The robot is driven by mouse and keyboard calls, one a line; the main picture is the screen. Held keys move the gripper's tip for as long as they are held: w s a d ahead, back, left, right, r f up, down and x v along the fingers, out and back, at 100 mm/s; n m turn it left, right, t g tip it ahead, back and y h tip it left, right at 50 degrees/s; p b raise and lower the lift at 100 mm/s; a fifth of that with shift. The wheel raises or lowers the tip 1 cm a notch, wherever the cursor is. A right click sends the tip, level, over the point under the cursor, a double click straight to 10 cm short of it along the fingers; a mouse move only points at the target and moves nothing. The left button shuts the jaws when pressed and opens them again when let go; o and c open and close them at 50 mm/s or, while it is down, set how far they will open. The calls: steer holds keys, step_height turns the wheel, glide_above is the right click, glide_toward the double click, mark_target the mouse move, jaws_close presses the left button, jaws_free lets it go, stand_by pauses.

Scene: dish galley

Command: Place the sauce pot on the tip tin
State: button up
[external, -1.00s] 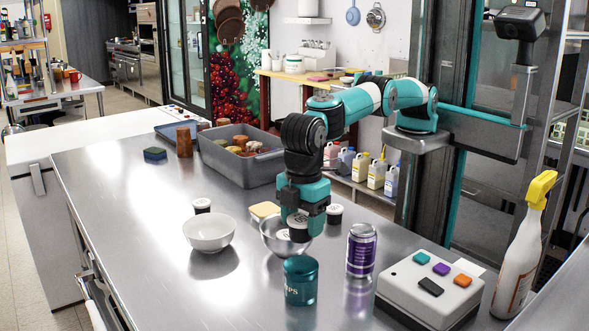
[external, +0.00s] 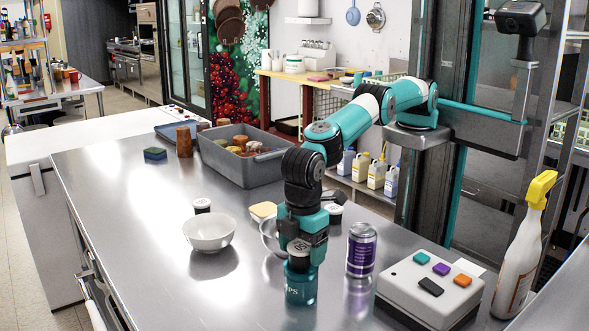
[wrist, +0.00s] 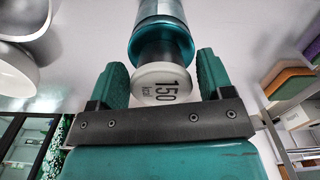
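The sauce pot (external: 299,257) is small and dark with a white lid. My gripper (external: 301,246) is shut on it and holds it upright over the tip tin (external: 301,290), a teal cylinder with pale lettering. In the wrist view the pot's lid (wrist: 161,84), marked 150 kcal, sits between the two teal fingers (wrist: 163,78). The tin (wrist: 161,38) lies directly beyond the pot there. I cannot tell whether the pot's base touches the tin's top.
A purple can (external: 361,250) stands close right of the tin, with a button box (external: 415,301) beyond it. A white bowl (external: 209,232) is to the left. A metal bowl (external: 268,238) is partly hidden behind my gripper. The front left counter is clear.

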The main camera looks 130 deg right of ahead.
steer(key=shift+o, duration=0.5)
steer(key=shift+r, duration=0.15)
step_height(320, 180, up, 12)
steer(key=shift+r, duration=0.15)
step_height(320, 180, up, 8)
steer(key=n, duration=0.1)
glide_above(302, 245)
steer(key=s, duration=0.4)
steer(key=s+d+r+n+y, duration=0.15)
steer(key=s+r, duration=0.35)
steer(key=s, duration=0.6)
steer(key=s+d+f+n+y, duration=0.1)
steer(key=s+d, duration=0.1)
steer(key=s, duration=1.3)
steer(key=s+d+f+n+y, duration=0.1)
steer(key=s+f, duration=0.1)
steer(key=s, duration=1.3)
steer(key=shift+s+d+f+y, duration=0.25)
steer(key=shift+s+d+y, duration=0.1)
steer(key=shift+s+d, duration=0.05)
